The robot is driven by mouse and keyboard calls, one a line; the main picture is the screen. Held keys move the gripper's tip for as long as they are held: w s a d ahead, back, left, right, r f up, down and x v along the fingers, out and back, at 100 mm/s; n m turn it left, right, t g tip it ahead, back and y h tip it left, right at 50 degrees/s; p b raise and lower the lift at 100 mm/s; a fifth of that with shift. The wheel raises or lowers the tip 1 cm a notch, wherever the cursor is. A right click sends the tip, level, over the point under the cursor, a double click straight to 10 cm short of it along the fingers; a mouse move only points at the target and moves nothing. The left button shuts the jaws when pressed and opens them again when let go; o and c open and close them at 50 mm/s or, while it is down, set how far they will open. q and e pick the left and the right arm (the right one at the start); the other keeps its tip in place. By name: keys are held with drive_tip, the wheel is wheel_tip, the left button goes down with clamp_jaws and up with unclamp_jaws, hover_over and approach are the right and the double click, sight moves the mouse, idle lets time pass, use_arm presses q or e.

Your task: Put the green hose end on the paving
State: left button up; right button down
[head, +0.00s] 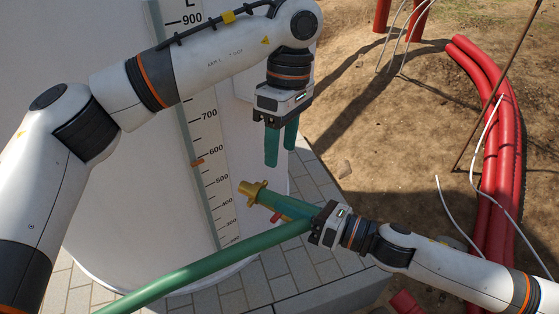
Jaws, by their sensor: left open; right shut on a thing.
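The green hose (205,271) runs from the lower left up to my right gripper (300,216). Its end (264,198) carries a brass fitting (249,190) that points up and left, with a small red part beneath it. My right gripper is shut on the hose end and holds it in front of the white tank (130,200). My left gripper (281,148) is open and empty, fingers pointing down, above the hose end and apart from it. The grey paving (290,263) lies below, around the tank's foot. The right fingers partly cover the hose.
The tank has a level scale (209,130) with an orange marker. Bare soil (390,130) lies beyond the paving. Red pipes (490,150), thin white cables and a brown rod stand or lie at the right. Some paving right of the tank is clear.

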drive_tip(key=shift+d+r+n+g, duration=0.1)
drive_tip(key=shift+d+n+g, duration=0.1)
drive_tip(key=shift+n+g, duration=0.15)
drive_tip(key=shift+s+d+n+g+y, duration=0.15)
drive_tip(key=shift+d+n+g+y, duration=0.35)
drive_tip(key=shift+g, duration=0.5)
drive_tip(key=shift+s+d+n+g+y, duration=0.15)
drive_tip(key=shift+d+n+g, duration=0.2)
drive_tip(key=shift+n+g, duration=0.5)
drive_tip(key=shift+s+d+n+g+y, duration=0.15)
drive_tip(key=shift+d+n+g+y, duration=0.3)
drive_tip(key=shift+g, duration=0.65)
use_arm(q)
drive_tip(key=s+f+n, duration=0.1)
drive_tip(key=f, duration=0.2)
drive_tip(key=s+f+n, duration=0.1)
drive_tip(key=f+n, duration=0.1)
drive_tip(key=f, duration=0.2)
drive_tip(key=s+f+n, duration=0.1)
drive_tip(key=f, duration=0.3)
drive_tip(key=shift+s+d+f+n+h, duration=0.1)
drive_tip(key=shift+s+f+n+h, duration=0.2)
drive_tip(key=shift+s+h, duration=0.1)
